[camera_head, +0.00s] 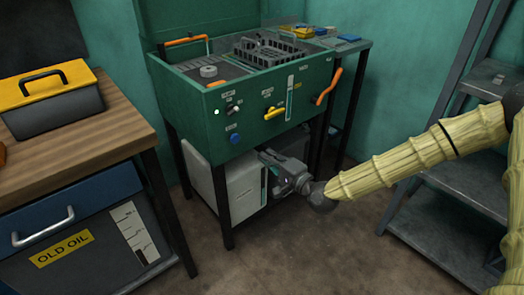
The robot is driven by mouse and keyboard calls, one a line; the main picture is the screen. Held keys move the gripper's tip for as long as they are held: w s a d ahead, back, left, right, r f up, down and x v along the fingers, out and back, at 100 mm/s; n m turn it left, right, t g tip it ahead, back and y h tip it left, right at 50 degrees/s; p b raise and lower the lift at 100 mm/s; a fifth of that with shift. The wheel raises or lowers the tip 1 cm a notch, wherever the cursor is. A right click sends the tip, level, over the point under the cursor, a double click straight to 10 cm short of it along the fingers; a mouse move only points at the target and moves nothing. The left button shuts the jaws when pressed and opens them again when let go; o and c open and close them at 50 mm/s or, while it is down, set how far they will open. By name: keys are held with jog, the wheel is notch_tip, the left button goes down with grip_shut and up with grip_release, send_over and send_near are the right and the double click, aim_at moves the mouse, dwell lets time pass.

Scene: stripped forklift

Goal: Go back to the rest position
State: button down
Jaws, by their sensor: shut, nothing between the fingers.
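My gripper (268,165) is in the middle of the head view, at the end of my yellow-sleeved arm, which reaches in from the right. It is shut and empty, pointing left. In the picture it is below the front of the green parts washer (243,142), close to the white box (245,186) under it. I cannot tell whether the gripper touches the box or the washer's legs.
A wooden workbench (85,133) with a yellow-lidded toolbox (46,88) stands at left, above a blue drawer cabinet (40,215) and an "OLD OIL" container (100,262). Grey shelving (440,230) stands at right, near my arm. The brown floor (290,255) between is clear.

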jog(key=shift+s+d, duration=0.25)
jog(key=shift+d, duration=0.2)
jog(key=shift+f, duration=0.1)
